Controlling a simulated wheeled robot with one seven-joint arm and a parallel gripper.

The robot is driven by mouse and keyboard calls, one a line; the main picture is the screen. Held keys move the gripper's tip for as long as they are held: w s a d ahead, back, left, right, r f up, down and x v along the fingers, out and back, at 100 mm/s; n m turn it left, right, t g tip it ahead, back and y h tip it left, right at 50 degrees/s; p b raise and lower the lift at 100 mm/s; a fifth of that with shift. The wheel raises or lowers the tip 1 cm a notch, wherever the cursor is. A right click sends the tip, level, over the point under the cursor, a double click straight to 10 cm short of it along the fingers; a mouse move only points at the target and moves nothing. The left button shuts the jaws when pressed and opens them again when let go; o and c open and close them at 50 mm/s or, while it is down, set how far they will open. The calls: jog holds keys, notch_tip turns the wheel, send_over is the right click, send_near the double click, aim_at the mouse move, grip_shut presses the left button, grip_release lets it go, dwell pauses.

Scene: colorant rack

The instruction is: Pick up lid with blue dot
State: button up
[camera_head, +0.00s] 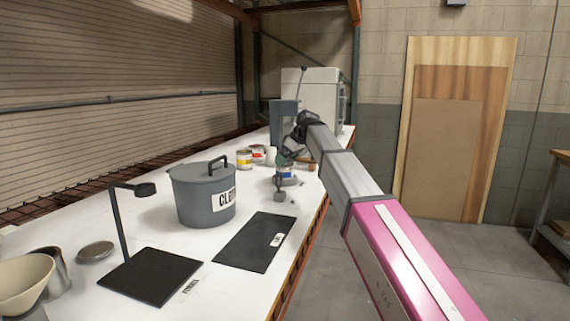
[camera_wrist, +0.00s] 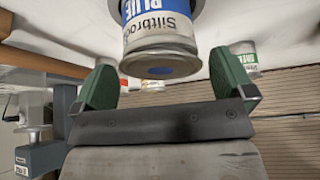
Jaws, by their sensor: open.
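The lid with the blue dot (camera_wrist: 160,60) is a pale disc on the end of a can with a blue label (camera_wrist: 160,14), which reads "Siltbrook BLUE". In the wrist view it is between the green fingers of my gripper (camera_wrist: 163,66), with space on both sides. My gripper is open and holds nothing. In the head view, my gripper (camera_head: 286,158) points down over the blue-banded can (camera_head: 287,176) on the white bench. The lid itself is hard to make out there.
A grey lidded pot (camera_head: 203,195) stands left of the can. Small paint cans (camera_head: 244,160) stand behind. A black mat (camera_head: 255,243), a stand with a black base (camera_head: 150,277) and a beige bowl (camera_head: 22,284) are in front. A white machine (camera_head: 318,90) stands at the back.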

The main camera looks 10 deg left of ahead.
jog(key=shift+f, duration=0.1)
jog(key=c, duration=0.8)
